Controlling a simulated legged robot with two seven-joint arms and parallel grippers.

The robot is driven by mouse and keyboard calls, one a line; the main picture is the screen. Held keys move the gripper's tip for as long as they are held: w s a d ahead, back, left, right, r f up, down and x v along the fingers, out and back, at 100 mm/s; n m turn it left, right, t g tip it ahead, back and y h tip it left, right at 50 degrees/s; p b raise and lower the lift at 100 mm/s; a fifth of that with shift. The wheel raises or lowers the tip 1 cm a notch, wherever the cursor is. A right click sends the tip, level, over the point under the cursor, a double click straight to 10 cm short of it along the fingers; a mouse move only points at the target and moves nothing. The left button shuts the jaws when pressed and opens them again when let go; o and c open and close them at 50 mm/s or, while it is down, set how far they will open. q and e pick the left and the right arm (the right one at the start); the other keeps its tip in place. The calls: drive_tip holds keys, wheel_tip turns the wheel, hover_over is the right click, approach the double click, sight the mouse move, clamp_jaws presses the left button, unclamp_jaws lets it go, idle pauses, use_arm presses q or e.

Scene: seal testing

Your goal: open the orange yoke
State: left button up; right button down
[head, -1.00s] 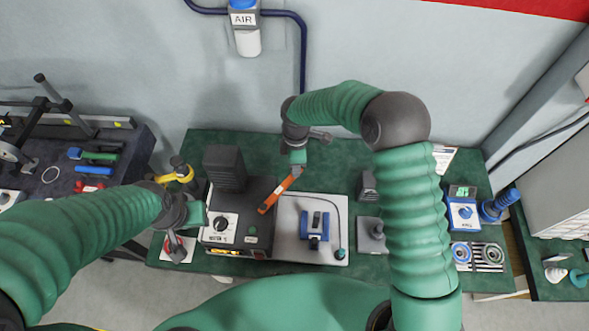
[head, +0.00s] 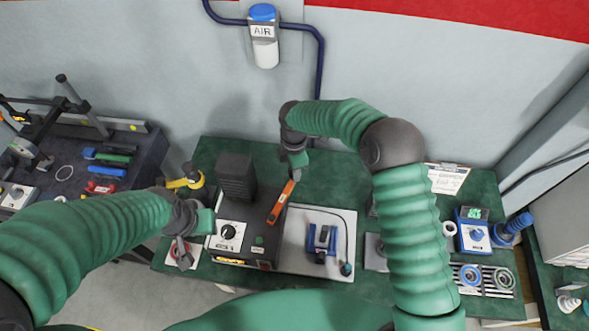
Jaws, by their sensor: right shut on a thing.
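The orange yoke (head: 280,205) is a slim orange bar at the right side of the black tester box (head: 250,203). It stands tilted, its upper end up and to the right. My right gripper (head: 297,174) is at that upper end and is shut on it; the fingers are small and partly hidden by the wrist. My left gripper (head: 184,250) hangs at the left edge of the bench, left of the tester, away from the yoke. Its fingers are too unclear to tell open from shut.
A pale plate (head: 345,222) with a blue fixture (head: 321,240) lies right of the tester. A yellow-handled item (head: 185,182) is behind my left wrist. A blue-framed meter (head: 473,232) stands at the right.

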drive_tip(key=c, duration=1.4)
unclamp_jaws()
drive_tip(key=shift+o, duration=1.3)
drive_tip(key=shift+s+r, duration=0.1)
wheel_tip(320, 180, up, 17)
drive_tip(key=b, duration=0.3)
drive_tip(key=shift+f, duration=0.2)
drive_tip(key=s+d+f+m+t+b, duration=0.1)
drive_tip(key=s+d+f+m+b, duration=0.1)
drive_tip(key=s+d+f+m, duration=0.4)
drive_tip(key=s+d+f+m+t+b, duration=0.1)
drive_tip(key=s+d+f+m+b, duration=0.1)
drive_tip(key=s+d+f+m, duration=0.4)
drive_tip(key=s+d+m, duration=0.4)
drive_tip(key=s+m, duration=0.5)
drive_tip(key=shift+s+d+f+t, duration=0.2)
drive_tip(key=shift+s+f+t, duration=0.1)
drive_tip(key=shift+s+f, duration=0.05)
